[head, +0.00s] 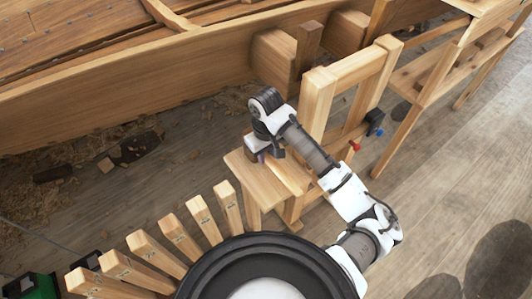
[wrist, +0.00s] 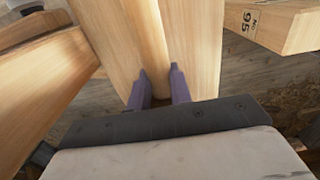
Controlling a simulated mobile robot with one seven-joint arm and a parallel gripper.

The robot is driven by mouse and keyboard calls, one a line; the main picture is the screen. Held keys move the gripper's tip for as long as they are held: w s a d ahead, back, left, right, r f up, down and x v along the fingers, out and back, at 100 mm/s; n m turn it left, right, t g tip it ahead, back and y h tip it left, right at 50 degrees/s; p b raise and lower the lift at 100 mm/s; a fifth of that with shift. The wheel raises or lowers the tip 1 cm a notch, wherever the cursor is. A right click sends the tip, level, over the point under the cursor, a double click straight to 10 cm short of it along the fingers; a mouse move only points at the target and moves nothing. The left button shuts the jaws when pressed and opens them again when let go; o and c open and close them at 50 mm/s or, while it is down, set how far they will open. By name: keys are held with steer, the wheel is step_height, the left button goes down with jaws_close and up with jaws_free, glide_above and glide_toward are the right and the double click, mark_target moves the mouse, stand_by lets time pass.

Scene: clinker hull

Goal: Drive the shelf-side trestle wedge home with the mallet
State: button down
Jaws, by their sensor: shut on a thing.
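My gripper (wrist: 161,80) has its two purple fingers on either side of a pale, rounded wooden bar (wrist: 146,32), which looks like the mallet's handle. The bar lies along or just above a flat board; I cannot tell whether it touches it. No mallet head shows clearly. In the head view my gripper (head: 262,156) is low over a small wooden bench (head: 249,181), and my wrist hides most of what it holds. A darker upright wooden piece (head: 308,42) stands between pale blocks against the hull. I cannot tell whether it is the wedge.
The planked hull (head: 150,72) runs across the back. A wooden frame (head: 318,100) stands right of my gripper, and a shelf-like bench (head: 415,75) stands farther right. Several upright wooden pieces (head: 180,236) stand in front. A marked block (wrist: 270,24) is at upper right in the wrist view.

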steer(key=shift+r, duration=0.2)
stand_by(0.4)
steer(key=shift+r+p, duration=0.45)
steer(key=shift+p, duration=0.2)
step_height(320, 180, up, 8)
steer(key=p, duration=0.7)
steer(key=c, duration=1.9)
jaws_free()
jaws_close()
